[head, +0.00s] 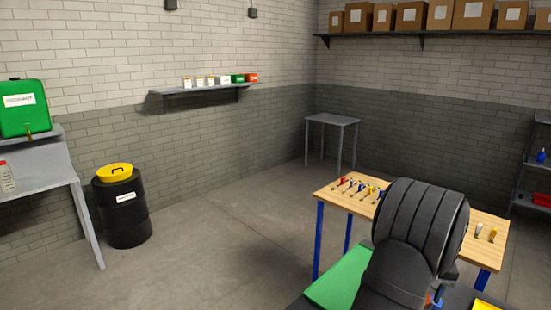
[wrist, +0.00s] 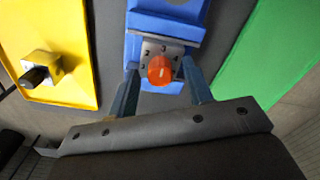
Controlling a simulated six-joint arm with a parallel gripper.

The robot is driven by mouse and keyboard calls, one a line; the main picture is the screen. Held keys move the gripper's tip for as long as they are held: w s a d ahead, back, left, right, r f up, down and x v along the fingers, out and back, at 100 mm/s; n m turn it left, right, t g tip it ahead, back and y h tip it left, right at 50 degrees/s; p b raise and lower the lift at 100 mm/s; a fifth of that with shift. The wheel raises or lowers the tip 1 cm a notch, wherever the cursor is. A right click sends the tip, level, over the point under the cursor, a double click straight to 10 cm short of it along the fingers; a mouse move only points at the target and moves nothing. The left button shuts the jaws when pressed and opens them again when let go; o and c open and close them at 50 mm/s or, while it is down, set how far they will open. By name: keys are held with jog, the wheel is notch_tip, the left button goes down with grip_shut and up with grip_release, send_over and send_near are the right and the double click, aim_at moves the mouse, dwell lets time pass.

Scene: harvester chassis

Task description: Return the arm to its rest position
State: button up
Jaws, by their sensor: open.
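My gripper (wrist: 160,72) is open in the wrist view, with one finger on each side of an orange-red knob (wrist: 161,70). The knob sits on a grey metal plate fixed to a blue block (wrist: 165,20). I cannot tell whether the fingers touch the knob or the block. In the head view my dark arm is folded over the lower right and hides most of the work area. My gripper cannot be made out there.
A yellow panel (wrist: 62,35) with a black knob lies left of the blue block, a green panel (wrist: 268,60) right. A wooden table (head: 335,195) with small tools stands behind my arm. A black drum (head: 122,215) stands left; the middle floor is clear.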

jog(key=n, duration=0.4)
jog(key=shift+n, duration=2.2)
